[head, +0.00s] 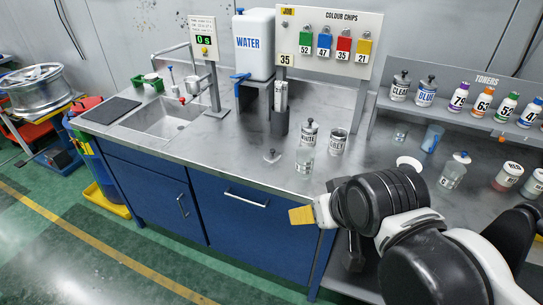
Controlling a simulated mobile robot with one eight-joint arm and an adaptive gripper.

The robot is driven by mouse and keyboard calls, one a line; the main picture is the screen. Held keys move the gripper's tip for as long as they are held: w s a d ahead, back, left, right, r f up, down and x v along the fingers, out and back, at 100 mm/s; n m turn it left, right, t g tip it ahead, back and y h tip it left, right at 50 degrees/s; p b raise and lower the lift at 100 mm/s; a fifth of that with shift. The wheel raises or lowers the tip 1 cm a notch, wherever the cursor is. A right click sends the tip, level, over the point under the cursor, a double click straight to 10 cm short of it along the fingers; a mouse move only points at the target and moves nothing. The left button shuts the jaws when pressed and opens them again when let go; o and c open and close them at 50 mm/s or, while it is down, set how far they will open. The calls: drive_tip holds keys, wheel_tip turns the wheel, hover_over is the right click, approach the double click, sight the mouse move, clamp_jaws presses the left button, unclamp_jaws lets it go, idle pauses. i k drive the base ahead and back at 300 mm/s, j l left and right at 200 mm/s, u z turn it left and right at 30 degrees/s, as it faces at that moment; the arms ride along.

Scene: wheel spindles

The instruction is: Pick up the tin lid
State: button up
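A small grey metal lid with an upright knob (272,156) lies on the steel counter, left of a clear jar (305,160); it looks like the tin lid. A labelled metal tin (338,143) stands to its right, and its top looks uncovered. My gripper is at the end of my arm, low in the head view and in front of the counter's front edge, apart from the lid. A flat yellow piece (301,215) shows at the arm's white tip; I cannot tell whether it is held. My fingers are mostly hidden by the wrist.
A capped dark-topped container (310,131) stands behind the jar. A white disc (408,163), a blue cup (432,138) and a knobbed jar (454,170) stand to the right. A sink (163,118) and water tank (254,45) are left and behind. Counter left of the lid is clear.

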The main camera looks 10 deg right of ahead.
sight(273, 155)
drive_tip(key=i+j, duration=0.75)
drive_tip(key=j, duration=0.15)
drive_tip(key=z, duration=0.05)
